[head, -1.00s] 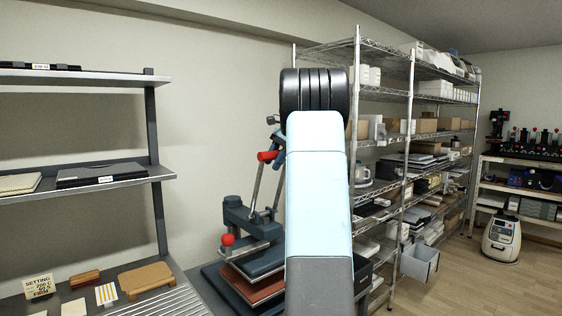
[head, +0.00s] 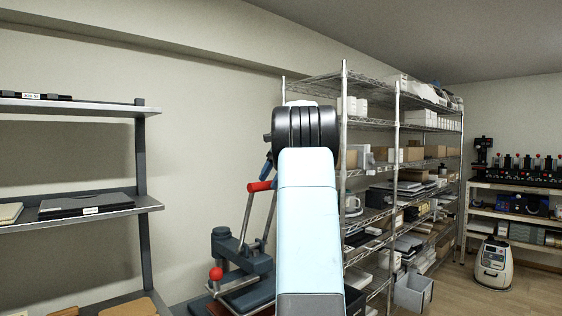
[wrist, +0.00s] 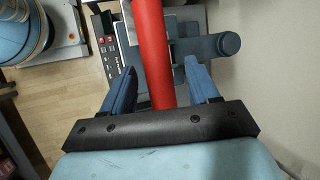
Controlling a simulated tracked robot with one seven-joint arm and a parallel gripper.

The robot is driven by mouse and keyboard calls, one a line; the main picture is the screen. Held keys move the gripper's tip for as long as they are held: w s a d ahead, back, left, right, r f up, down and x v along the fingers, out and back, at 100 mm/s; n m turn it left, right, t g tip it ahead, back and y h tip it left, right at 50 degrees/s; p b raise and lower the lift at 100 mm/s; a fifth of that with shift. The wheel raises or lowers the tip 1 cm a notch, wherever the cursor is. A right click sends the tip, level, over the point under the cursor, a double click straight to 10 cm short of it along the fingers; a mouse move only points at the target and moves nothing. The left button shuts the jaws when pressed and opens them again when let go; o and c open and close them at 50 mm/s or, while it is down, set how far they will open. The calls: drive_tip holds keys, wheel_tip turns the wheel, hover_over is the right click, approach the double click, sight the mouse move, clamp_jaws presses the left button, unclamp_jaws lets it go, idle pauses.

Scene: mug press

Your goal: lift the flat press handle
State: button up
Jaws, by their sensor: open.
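The flat press (head: 240,268) stands left of my arm in the head view. Its red handle grip (head: 260,186) is at the top of slanted metal arms, above the press body. In the wrist view the red handle (wrist: 155,45) runs lengthwise between the two blue fingers of my gripper (wrist: 160,78). The fingers are apart, with a visible gap on each side of the handle. My arm hides most of my gripper and the right side of the press in the head view.
A wire rack (head: 395,125) with boxes stands just right of my arm. A grey shelf (head: 100,212) is at the left. A grey bin (head: 412,292) and a white rounded machine (head: 493,263) are on the floor at the right.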

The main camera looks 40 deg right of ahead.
drive_tip(key=v, duration=0.8)
drive_tip(key=shift+r, duration=0.3)
drive_tip(key=shift+d, duration=0.1)
drive_tip(key=s+a+f+n+h, duration=0.15)
drive_tip(key=s+a+n, duration=0.3)
drive_tip(key=a, duration=0.85)
drive_tip(key=s+a+f+n+h, duration=0.1)
drive_tip(key=s+a+f+n, duration=0.3)
drive_tip(key=a, duration=1)
drive_tip(key=s+a+f+n, duration=0.2)
drive_tip(key=s+a+f, duration=0.2)
drive_tip(key=s, duration=0.3)
drive_tip(key=s+a+f+n+t+h, duration=0.1)
drive_tip(key=s+a+f+n, duration=0.2)
drive_tip(key=s+f, duration=0.4)
drive_tip(key=s+a+f+n+t+h, duration=0.1)
drive_tip(key=s+a+f+n, duration=0.2)
drive_tip(key=s+a+f, duration=0.2)
drive_tip(key=shift+s+a+f, duration=0.2)
drive_tip(key=shift+s+a, duration=0.35)
drive_tip(key=shift+s, duration=0.55)
